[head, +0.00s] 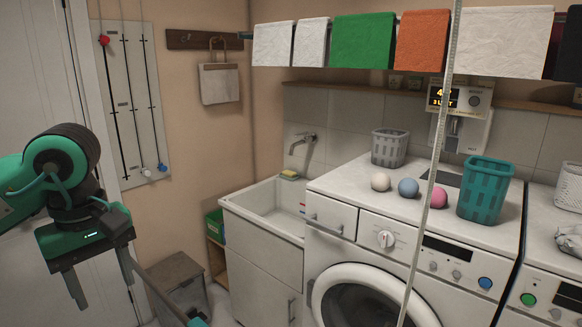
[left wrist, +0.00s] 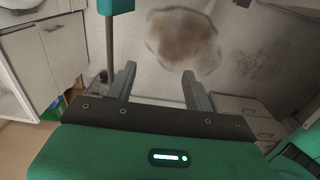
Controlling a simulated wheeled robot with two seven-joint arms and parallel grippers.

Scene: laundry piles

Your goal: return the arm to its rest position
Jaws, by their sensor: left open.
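My left arm comes in from the left in the head view. My left gripper (head: 100,277) hangs in the air before the white door and wall, left of the sink cabinet, with its two fingers pointing down and apart. In the left wrist view, the left gripper (left wrist: 158,70) is open, with nothing between its fingers. The grey floor (left wrist: 250,70) lies beyond them, with a blurred brownish round patch (left wrist: 183,42). My right gripper is not seen.
A grey stool-like box (head: 178,275) stands low by the wall near the left gripper. Right of it are the sink (head: 262,213) and a washing machine (head: 390,238), with three balls and two baskets on top. Towels (head: 363,40) hang above. A thin pole (head: 436,150) crosses the view.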

